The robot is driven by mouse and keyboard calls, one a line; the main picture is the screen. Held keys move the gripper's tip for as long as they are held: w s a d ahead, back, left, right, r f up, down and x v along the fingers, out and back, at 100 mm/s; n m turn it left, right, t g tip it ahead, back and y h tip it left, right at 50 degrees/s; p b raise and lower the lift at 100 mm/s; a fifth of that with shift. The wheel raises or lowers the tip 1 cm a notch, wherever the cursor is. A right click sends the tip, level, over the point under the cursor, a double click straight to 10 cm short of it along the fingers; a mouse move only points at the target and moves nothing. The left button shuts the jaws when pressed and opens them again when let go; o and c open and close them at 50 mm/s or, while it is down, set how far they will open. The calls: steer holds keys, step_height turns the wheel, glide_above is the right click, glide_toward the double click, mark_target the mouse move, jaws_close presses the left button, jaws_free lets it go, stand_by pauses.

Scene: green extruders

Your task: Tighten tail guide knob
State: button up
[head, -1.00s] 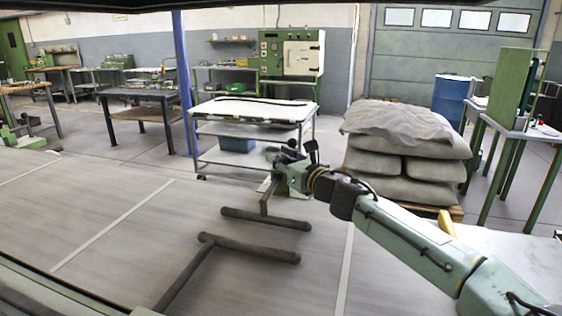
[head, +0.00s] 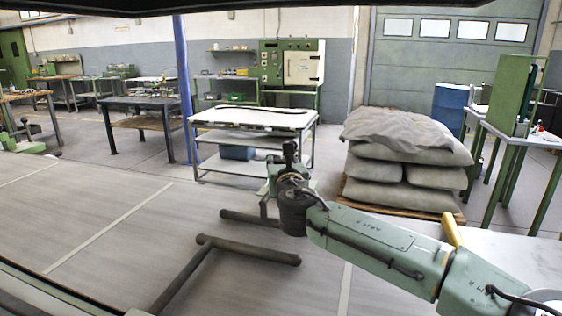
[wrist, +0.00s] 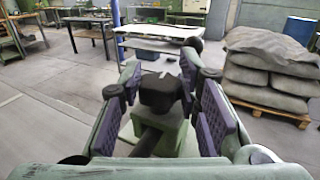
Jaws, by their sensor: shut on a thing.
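A black knob (wrist: 160,92) stands between the two purple-padded fingers of my gripper (wrist: 161,70) in the wrist view. It sits above a green block (wrist: 172,136) with a dark bar running toward me. My gripper is shut on the knob, though the pad contact is partly hidden. In the head view, my gripper (head: 283,168) is at the green tail guide at the middle of the picture, and the knob cannot be told apart there.
Dark bars (head: 250,250) lie low in front of the guide. A white-topped cart (head: 250,117) stands behind it. Grey sacks (head: 405,160) on a pallet are at the right, beside my arm. A blue post (head: 183,90) rises behind left. The floor at left is clear.

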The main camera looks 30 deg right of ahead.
steer(key=o, duration=1.2)
steer(key=shift+c, duration=0.2)
steer(key=v, duration=1.2)
